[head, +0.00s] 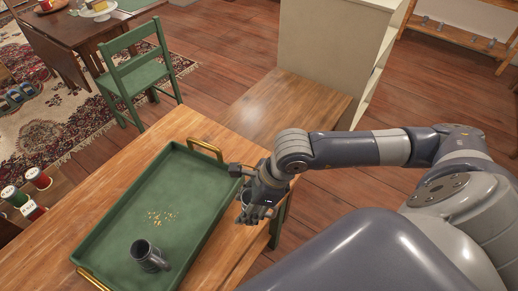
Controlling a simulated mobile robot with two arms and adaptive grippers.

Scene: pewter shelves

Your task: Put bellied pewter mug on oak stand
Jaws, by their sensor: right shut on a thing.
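My right gripper (250,208) is shut on a small grey thing beside the right edge of the green tray. The fingers hide most of this thing, and I cannot tell for sure that it is the bellied pewter mug. A dark grey mug (145,258) with a handle is in the near part of the tray, apart from the gripper. A bare wooden top (283,108) beyond the gripper may be the oak stand; I cannot tell for sure. My left gripper is not in view.
The green tray (197,190) with brass handles lies on a wooden table (112,165) and holds yellowish crumbs. A green chair (138,70) stands behind. A pale shelf unit (325,45) stands beyond the wooden top. Spools (38,178) are at the left.

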